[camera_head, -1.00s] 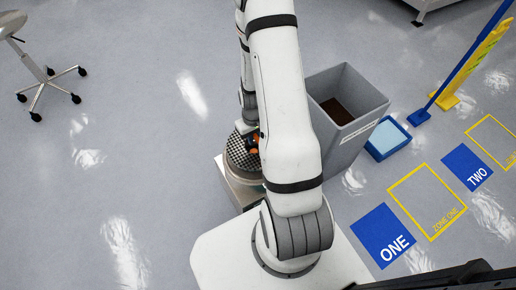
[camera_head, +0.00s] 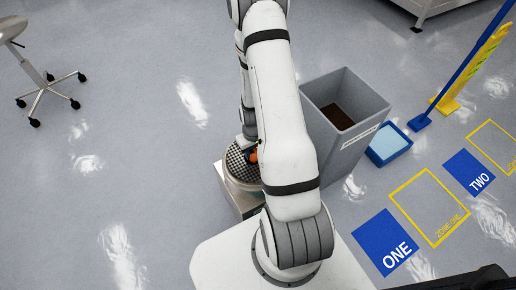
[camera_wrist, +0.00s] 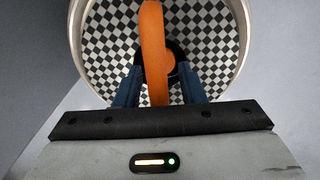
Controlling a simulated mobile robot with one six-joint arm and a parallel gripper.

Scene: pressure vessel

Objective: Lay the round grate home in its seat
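The round grate (camera_head: 236,165) is a disc with a black and white checkered look. It lies level within the round pale rim of the vessel (camera_head: 244,185), to the left of my arm. In the wrist view the grate (camera_wrist: 107,45) fills the circle inside the rim (camera_wrist: 77,40). A curved orange handle (camera_wrist: 154,45) stands over a dark round patch at its middle. My gripper (camera_wrist: 160,72) has its two blue fingers on either side of the handle, with narrow gaps showing. Whether the grate is fully seated is hidden.
The vessel stands on a low pale base (camera_head: 228,190). A tall grey bin (camera_head: 370,135) and a blue tray (camera_head: 388,143) stand to the right. The floor at left is clear up to a wheeled stool (camera_head: 45,85).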

